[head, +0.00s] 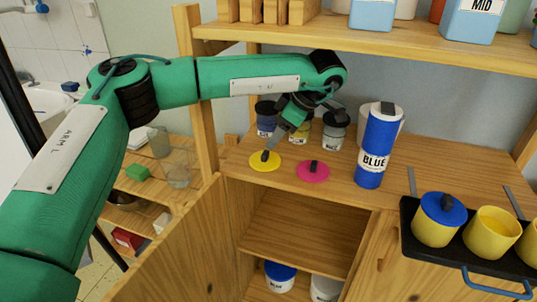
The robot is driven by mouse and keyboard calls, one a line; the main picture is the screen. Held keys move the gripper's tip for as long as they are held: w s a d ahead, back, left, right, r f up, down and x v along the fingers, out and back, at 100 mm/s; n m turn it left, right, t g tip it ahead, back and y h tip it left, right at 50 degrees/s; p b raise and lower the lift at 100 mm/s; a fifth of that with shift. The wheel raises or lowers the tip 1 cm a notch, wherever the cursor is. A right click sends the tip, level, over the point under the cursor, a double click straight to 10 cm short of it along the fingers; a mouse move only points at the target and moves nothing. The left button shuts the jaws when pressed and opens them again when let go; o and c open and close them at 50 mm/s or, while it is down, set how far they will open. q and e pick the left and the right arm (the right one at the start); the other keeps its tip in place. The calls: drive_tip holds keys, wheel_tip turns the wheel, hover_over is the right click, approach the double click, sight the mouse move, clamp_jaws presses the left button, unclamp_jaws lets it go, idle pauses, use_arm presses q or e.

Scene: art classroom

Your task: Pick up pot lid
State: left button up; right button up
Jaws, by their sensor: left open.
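A yellow pot lid (265,162) with a dark knob lies flat on the wooden cabinet top, near its front left edge. A magenta pot lid (312,172) with a dark knob lies just to its right. A blue pot lid (443,209) sits on a yellow pot (435,233) in the dark tray. Whether the fingers touch the knob I cannot tell. My right gripper is not in view.
A tall blue bottle (378,146) labelled BLUE stands right of the lids. Several dark-lidded jars (334,132) stand behind my gripper. The black tray (412,240) with yellow pots is at the right. A shelf (400,42) hangs above; a cabinet door (165,262) stands open below.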

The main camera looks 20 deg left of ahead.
sight(266, 153)
use_arm(q)
drive_tip(key=shift+x, duration=0.85)
drive_tip(key=x, duration=0.4)
drive_tip(key=shift+d+f+b, duration=0.15)
drive_tip(key=shift+f+b, duration=0.15)
drive_tip(key=shift+f, duration=0.3)
drive_tip(key=c, duration=1)
drive_tip(key=shift+r, duration=0.1)
drive_tip(key=shift+c, duration=0.2)
